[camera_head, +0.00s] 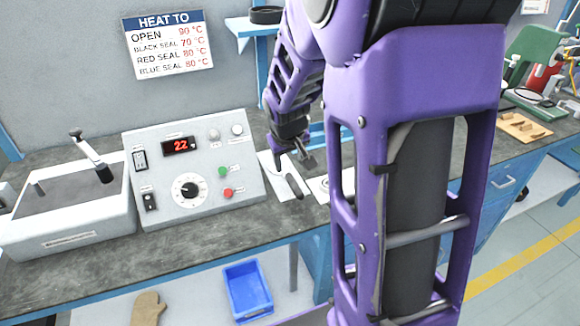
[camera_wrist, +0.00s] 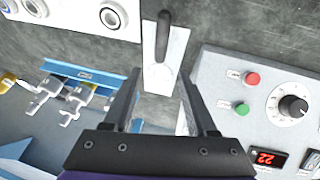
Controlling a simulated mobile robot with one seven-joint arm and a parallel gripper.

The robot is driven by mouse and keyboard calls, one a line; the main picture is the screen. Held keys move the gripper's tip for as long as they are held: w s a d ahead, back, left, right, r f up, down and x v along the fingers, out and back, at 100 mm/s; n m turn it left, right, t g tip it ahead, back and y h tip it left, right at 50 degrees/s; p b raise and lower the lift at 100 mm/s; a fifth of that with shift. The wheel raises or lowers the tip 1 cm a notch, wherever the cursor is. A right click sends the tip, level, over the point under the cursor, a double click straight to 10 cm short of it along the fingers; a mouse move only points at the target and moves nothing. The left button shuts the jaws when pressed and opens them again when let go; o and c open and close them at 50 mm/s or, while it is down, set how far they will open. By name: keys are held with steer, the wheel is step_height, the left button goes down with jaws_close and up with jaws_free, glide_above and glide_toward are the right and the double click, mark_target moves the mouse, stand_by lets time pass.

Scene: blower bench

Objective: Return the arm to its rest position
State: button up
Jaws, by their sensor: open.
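My gripper (camera_head: 294,163) hangs over the bench to the right of the control box, its jaws pointing down. In the wrist view my gripper (camera_wrist: 160,76) is open, with nothing between its two dark fingers. Beyond the fingertips is a white plate (camera_wrist: 175,62) with a dark handle (camera_wrist: 162,36). The plate (camera_head: 270,167) and handle (camera_head: 294,185) also show just below the gripper in the head view. My purple arm fills the middle right of the head view and hides part of the bench behind it.
The grey control box (camera_head: 215,150) reads 22 and has a knob, a green button and a red button. A lever-topped unit (camera_head: 75,225) stands at left. A blue rack (camera_wrist: 100,74) holds metal fittings. A blue bin (camera_head: 247,290) and brown mitt (camera_head: 147,309) lie below the bench.

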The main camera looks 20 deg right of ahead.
steer(key=shift+v, duration=1)
